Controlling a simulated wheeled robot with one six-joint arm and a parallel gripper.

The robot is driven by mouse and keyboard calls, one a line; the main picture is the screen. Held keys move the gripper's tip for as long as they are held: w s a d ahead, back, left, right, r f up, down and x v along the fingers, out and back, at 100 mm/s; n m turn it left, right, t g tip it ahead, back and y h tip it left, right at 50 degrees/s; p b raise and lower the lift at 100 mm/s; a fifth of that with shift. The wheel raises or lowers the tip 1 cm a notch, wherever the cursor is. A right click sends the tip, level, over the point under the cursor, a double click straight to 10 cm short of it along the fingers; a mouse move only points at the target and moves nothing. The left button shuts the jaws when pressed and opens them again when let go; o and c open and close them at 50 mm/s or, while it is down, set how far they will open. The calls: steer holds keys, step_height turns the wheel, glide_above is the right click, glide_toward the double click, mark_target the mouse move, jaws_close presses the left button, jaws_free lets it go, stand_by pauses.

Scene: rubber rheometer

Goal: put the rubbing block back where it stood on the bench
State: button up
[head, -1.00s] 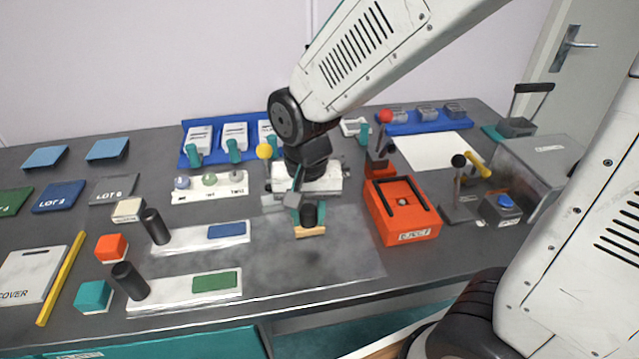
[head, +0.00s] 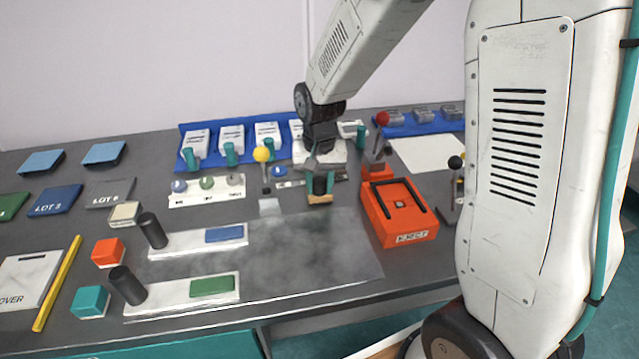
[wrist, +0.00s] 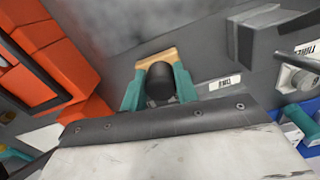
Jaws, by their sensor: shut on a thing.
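The rubbing block (head: 320,199) has a tan wooden base and a dark rounded knob. My gripper (head: 320,184) is shut on its knob, with a teal finger on each side, at the back edge of the dark smudged area of the bench. In the wrist view the block (wrist: 157,54) shows its tan edge beyond the dark knob, between the teal fingers of my gripper (wrist: 159,85). The block looks upright, at or just above the bench; I cannot tell whether it touches.
The orange-red box (head: 400,214) stands close on the right. A lever with a yellow ball (head: 261,154) stands to the left, near a small light block (head: 269,207). White devices on a blue tray (head: 183,130) are behind. The smudged bench area (head: 310,250) in front is clear.

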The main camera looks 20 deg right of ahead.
mark_target(319, 181)
steer(key=shift+f, duration=0.2)
steer(key=o, duration=0.9)
steer(key=shift+o, duration=0.2)
step_height(319, 181, up, 12)
steer(key=s+d+r+n, duration=0.1)
steer(key=s+r, duration=0.1)
steer(key=s, duration=0.6)
steer(key=s+d+r+n, duration=0.1)
steer(key=s+r, duration=0.1)
steer(key=s, duration=0.7)
steer(key=s+d+r+n+t, duration=0.1)
steer(key=s+r+n, duration=0.1)
steer(key=s, duration=0.7)
steer(key=shift+r, duration=0.25)
steer(key=shift+w+d, duration=0.1)
